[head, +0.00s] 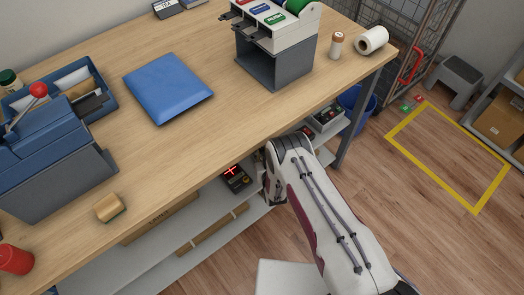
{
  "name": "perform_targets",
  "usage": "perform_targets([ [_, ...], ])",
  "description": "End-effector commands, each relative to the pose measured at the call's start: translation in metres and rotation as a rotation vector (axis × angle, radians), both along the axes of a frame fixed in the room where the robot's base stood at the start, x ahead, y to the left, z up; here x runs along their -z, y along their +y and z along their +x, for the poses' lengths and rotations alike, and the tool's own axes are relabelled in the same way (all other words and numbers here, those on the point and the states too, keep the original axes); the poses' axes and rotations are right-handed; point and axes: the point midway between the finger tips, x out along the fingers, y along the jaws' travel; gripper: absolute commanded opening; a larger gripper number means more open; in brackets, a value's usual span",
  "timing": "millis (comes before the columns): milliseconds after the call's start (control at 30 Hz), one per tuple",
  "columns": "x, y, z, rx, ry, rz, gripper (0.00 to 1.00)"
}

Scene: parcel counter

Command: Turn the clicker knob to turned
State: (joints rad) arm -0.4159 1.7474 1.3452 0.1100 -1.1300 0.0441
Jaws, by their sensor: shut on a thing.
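My gripper (269,188) is partly in view at the end of my arm, low at the front edge of the counter, by the lower shelf. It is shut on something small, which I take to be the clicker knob. The fingertips and the knob are hidden from this angle, so I cannot tell how far the knob is turned.
The wooden counter (185,155) overhangs the shelf.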

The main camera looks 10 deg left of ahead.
Motion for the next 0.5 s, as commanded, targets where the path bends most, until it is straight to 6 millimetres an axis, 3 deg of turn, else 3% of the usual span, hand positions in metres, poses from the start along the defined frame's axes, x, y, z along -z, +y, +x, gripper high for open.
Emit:
perform_targets([
  [500, -0.0003, 0.0018, -0.0013, 0.116, 0.0, 0.001, 0.0],
])
